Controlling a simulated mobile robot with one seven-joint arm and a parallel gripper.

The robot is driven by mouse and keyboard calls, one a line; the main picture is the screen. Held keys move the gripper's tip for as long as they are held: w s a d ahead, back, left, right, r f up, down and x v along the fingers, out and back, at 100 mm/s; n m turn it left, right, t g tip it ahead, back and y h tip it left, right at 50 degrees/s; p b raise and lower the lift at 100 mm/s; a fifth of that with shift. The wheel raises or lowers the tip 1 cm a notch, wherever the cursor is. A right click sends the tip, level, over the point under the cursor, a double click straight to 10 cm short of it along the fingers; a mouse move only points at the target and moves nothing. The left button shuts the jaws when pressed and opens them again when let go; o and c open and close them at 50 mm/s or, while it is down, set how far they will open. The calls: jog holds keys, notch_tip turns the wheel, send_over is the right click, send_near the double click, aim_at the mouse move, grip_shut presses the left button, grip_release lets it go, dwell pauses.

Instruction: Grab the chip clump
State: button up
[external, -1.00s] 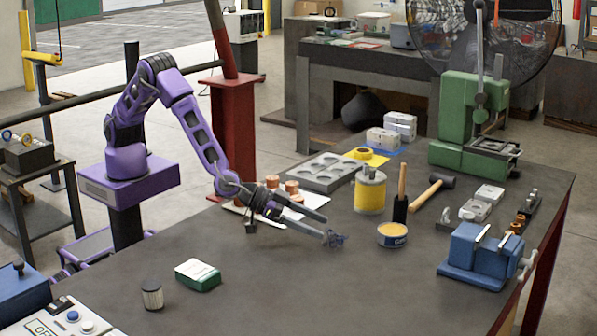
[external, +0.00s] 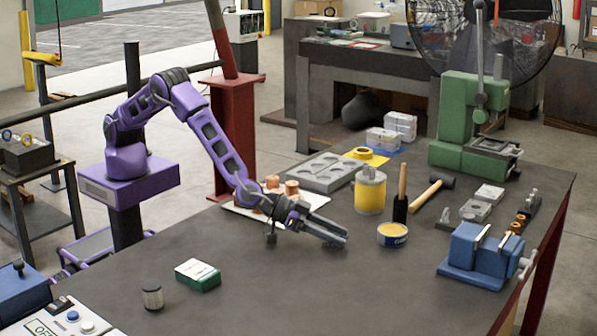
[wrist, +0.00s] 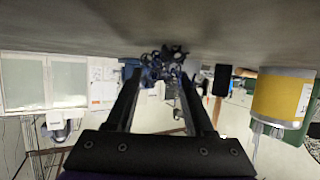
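The chip clump (wrist: 165,57) is a small dark, bluish, curly tangle on the tabletop. In the wrist view it lies at the tips of my fingers, in line with the gap between them. In the external view my fingers largely hide it. My gripper (external: 339,240) is low over the table, tilted down, its fingertips at the clump's place. In the wrist view the two fingers of my gripper (wrist: 160,76) stand apart with a clear gap, so it is open. I cannot tell whether either finger touches the clump.
A blue vise (external: 480,255) is farther right. A green-and-white box (external: 198,274) lies front left.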

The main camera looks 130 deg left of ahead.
grip_shut()
jog(key=shift+r, duration=0.1)
